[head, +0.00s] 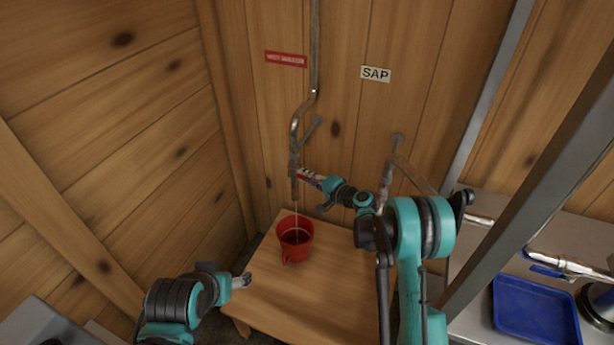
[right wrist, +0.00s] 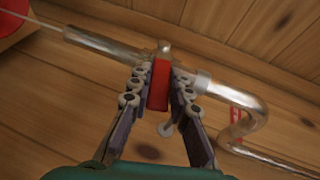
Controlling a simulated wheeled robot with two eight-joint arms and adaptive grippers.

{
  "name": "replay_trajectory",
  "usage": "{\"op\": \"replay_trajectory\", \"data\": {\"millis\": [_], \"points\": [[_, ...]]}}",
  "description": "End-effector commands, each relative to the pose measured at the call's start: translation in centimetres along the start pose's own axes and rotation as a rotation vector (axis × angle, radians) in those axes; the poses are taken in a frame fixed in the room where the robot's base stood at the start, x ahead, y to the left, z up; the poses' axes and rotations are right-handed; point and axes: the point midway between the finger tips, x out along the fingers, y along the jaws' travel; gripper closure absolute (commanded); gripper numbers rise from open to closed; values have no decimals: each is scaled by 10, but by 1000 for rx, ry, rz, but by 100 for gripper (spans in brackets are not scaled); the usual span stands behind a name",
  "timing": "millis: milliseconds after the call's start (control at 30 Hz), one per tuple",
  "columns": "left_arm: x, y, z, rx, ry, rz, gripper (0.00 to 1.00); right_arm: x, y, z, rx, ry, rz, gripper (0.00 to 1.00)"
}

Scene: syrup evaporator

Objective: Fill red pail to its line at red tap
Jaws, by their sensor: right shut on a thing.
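The red pail (head: 295,245) stands upright on a wooden table, under the tap spout (head: 294,185). A thin stream runs from the spout into the pail, and dark liquid shows inside it. I cannot make out the fill line. My right gripper (head: 303,175) is shut on the red tap handle. In the right wrist view its fingers (right wrist: 160,88) clasp the red handle (right wrist: 159,85) on the metal pipe. The pail's edge (right wrist: 12,22) and the stream show at the upper left there. My left gripper (head: 243,280) hangs beside the table's left edge, apart from the pail; its jaws are unclear.
A red sign (head: 286,59) is on the wall by the pipe. A SAP sign (head: 376,74) is above a second tap (head: 385,185) to the right. The table (head: 320,290) is bare around the pail. A grey post and a blue tray (head: 535,312) are at right.

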Motion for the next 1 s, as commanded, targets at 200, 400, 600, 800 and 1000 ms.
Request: {"op": "replay_trajectory", "data": {"millis": [200, 400, 600, 800, 1000], "points": [[-21, 0, -15, 0, 0, 0, 31, 1, -20, 1, -78, -2, 185, 100], [-35, 0, -25, 0, 0, 0, 31, 4, -30, 2, -147, -1, 350, 100], [-44, 0, -32, 0, 0, 0, 31, 8, -37, 3, -204, 0, 489, 100], [-50, 0, -36, 0, 0, 0, 31, 12, -42, 4, -243, 1, 585, 100], [-53, 0, -38, 0, 0, 0, 31, 14, -43, 5, -265, 1, 639, 100]]}}
